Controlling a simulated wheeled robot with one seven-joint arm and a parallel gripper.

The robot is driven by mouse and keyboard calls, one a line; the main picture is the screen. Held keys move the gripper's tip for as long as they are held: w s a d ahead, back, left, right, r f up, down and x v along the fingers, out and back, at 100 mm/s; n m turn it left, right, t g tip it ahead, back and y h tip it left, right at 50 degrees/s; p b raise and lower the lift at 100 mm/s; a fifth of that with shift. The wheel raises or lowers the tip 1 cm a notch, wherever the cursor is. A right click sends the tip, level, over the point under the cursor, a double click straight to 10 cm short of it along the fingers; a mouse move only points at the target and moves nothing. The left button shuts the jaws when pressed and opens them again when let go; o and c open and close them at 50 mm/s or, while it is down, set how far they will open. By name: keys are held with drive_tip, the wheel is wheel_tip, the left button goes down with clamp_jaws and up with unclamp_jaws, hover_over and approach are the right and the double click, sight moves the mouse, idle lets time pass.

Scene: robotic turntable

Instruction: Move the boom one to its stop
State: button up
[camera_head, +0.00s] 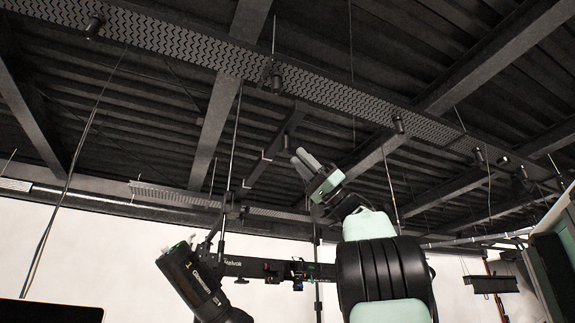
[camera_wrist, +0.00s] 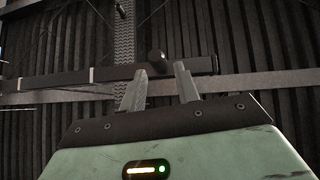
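My gripper (camera_head: 303,162) is raised toward the ceiling in the head view, its two fingers pointing up and to the left. In the wrist view my gripper (camera_wrist: 160,80) has its fingers apart, with nothing seen held between them. A dark overhead bar (camera_head: 271,147) with pale hooks is just left of the fingertips. It seems to be the dark bar (camera_wrist: 105,75) that crosses behind the fingers in the wrist view. A round dark knob (camera_wrist: 157,61) shows between and beyond the fingertips. No label marks which part is boom one, and contact cannot be told.
A dark horizontal arm (camera_head: 262,268) with a large black lamp-like cylinder (camera_head: 192,283) hangs at lower left of my arm. A perforated ceiling track (camera_head: 180,45), beams and hanging rods run overhead. A green-grey panel (camera_head: 556,262) stands at right.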

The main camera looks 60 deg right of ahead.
drive_tip(key=b+v, duration=0.3)
drive_tip(key=v, duration=0.5)
drive_tip(key=shift+s+d+f, duration=0.25)
